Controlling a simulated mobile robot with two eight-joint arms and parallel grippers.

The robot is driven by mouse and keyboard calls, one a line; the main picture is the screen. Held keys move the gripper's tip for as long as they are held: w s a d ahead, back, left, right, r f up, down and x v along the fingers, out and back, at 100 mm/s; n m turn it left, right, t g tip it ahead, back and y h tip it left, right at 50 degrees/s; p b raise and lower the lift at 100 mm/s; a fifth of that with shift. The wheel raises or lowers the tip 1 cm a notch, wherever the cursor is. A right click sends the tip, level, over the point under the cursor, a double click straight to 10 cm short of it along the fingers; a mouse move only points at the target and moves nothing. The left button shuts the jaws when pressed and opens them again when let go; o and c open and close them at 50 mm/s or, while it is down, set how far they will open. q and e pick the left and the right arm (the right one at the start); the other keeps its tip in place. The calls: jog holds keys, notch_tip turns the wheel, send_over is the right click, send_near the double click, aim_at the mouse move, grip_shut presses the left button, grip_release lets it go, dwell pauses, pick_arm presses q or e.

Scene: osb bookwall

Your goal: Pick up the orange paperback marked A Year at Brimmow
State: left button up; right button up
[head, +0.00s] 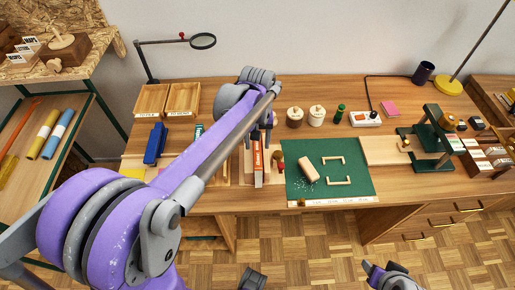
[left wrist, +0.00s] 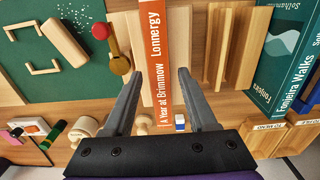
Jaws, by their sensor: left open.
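The orange paperback (left wrist: 178,50) marked A Year at Brimmow shows its lettered spine in the left wrist view, beside pale wooden pieces. In the head view the orange paperback (head: 258,162) is on the bench left of the green mat, partly hidden by my left arm. My left gripper (left wrist: 160,75) is open, with one finger on each side of the book's near end. A gap shows on both sides; I cannot tell how deep the fingers reach. In the head view the left gripper (head: 258,132) is over the far end of the book. Part of my right arm shows at the bottom.
A green mat (head: 365,190) with a pale block (head: 308,170) and two wooden handles lies right of the book. A brass-coloured tool with a red knob (left wrist: 100,31) is close beside it. A teal book (left wrist: 278,60) lies on the other side. Two lidded jars (head: 295,117) stand behind.

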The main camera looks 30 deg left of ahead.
pick_arm(q)
jog(key=shift+f, duration=0.3)
grip_shut()
jog(key=shift+r+p, duration=2.95)
jog(key=shift+r, duration=1.65)
